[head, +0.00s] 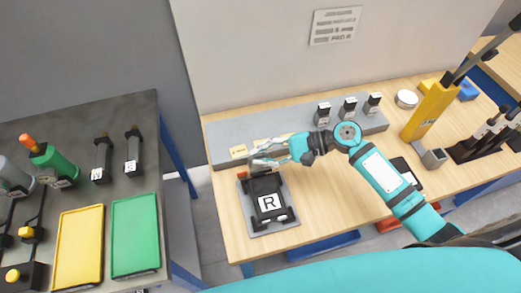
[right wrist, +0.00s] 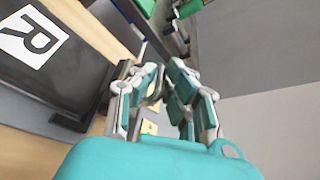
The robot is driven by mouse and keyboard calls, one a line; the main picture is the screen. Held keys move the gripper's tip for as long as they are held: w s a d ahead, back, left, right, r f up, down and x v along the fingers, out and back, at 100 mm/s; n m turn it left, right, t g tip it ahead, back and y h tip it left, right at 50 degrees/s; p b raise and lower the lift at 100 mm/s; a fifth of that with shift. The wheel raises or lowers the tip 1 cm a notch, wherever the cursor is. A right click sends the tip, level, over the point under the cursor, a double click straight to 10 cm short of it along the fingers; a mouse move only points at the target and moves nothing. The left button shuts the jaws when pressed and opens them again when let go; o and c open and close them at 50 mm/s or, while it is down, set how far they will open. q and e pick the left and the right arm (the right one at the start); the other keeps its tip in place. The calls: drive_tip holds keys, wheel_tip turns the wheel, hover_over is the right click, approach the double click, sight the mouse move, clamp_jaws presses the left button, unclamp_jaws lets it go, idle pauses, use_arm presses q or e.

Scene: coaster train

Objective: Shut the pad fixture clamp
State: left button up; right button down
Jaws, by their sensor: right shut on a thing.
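The pad fixture (head: 284,227) is a grey plate on the near left part of the wooden bench, with a black block (head: 263,186) marked R on it. The block also shows at the upper left of the right wrist view (right wrist: 75,75). My right gripper (head: 262,156) is at the fixture's far edge, just beyond the block. In the right wrist view its fingers (right wrist: 160,88) are close together, shut on a small part that they mostly hide; it looks like the clamp's handle. My left gripper is not in view.
A grey strip (head: 222,142) with several black-and-white blocks runs along the bench's back. A yellow holder (head: 430,108) and a grey cup (head: 434,158) stand to the right. A dark table with yellow (head: 78,245) and green (head: 136,235) trays is at left, across a gap.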

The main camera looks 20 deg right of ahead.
drive_tip(key=shift+s+f+n+t+b, duration=0.45)
drive_tip(key=shift+s+n+t+b, duration=0.3)
drive_tip(key=shift+n+b, duration=0.5)
drive_tip(key=c, duration=1.4)
unclamp_jaws()
drive_tip(key=shift+d+r, duration=0.1)
drive_tip(key=shift+d, duration=0.05)
drive_tip(key=v, duration=1.1)
drive_tip(key=shift+s+d, duration=0.1)
drive_tip(key=shift+d, duration=0.3)
drive_tip(key=shift+f, duration=0.2)
